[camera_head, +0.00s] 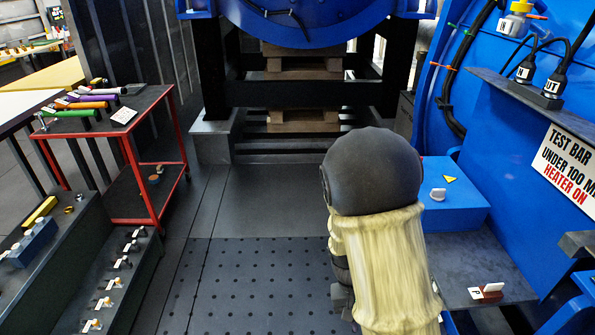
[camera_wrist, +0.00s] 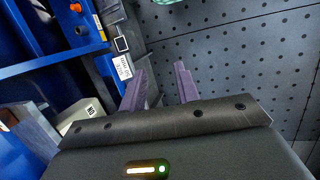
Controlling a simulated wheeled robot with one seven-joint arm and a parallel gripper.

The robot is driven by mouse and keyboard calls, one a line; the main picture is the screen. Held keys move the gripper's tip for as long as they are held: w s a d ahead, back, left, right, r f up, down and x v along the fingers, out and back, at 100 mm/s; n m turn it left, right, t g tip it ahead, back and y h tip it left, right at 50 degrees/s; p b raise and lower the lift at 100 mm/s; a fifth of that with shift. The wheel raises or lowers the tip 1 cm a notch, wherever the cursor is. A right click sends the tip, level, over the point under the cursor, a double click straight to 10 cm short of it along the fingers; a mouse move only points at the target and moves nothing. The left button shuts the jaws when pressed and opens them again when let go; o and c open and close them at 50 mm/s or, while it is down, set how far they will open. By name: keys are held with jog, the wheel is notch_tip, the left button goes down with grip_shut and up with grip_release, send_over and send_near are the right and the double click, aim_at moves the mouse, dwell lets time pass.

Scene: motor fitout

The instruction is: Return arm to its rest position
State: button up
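My gripper (camera_wrist: 161,78) shows in the wrist view with its two purple-grey fingers apart and nothing between them. It points over the dark perforated floor plate (camera_wrist: 225,60), beside a blue structure on the left of that view. In the head view my arm, with a dark rounded joint and a cream sleeve, is bent in the right middle of the picture. The gripper's fingers are hidden or too unclear to make out there.
A blue block (camera_head: 455,211) with a lever and a yellow marker sits right of my arm, by a blue wall with a test bar sign (camera_head: 566,160). A red-framed cart (camera_head: 139,180) with coloured-handled tools stands left. The perforated floor between is clear.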

notch_tip(320, 180, up, 32)
jog(key=s+t+y+p, duration=0.2)
jog(key=t+p, duration=0.3)
jog(key=p, duration=1.6)
jog(key=shift+s+d+f+y, duration=0.15)
jog(key=shift+f+y, duration=0.05)
jog(key=shift+y, duration=0.3)
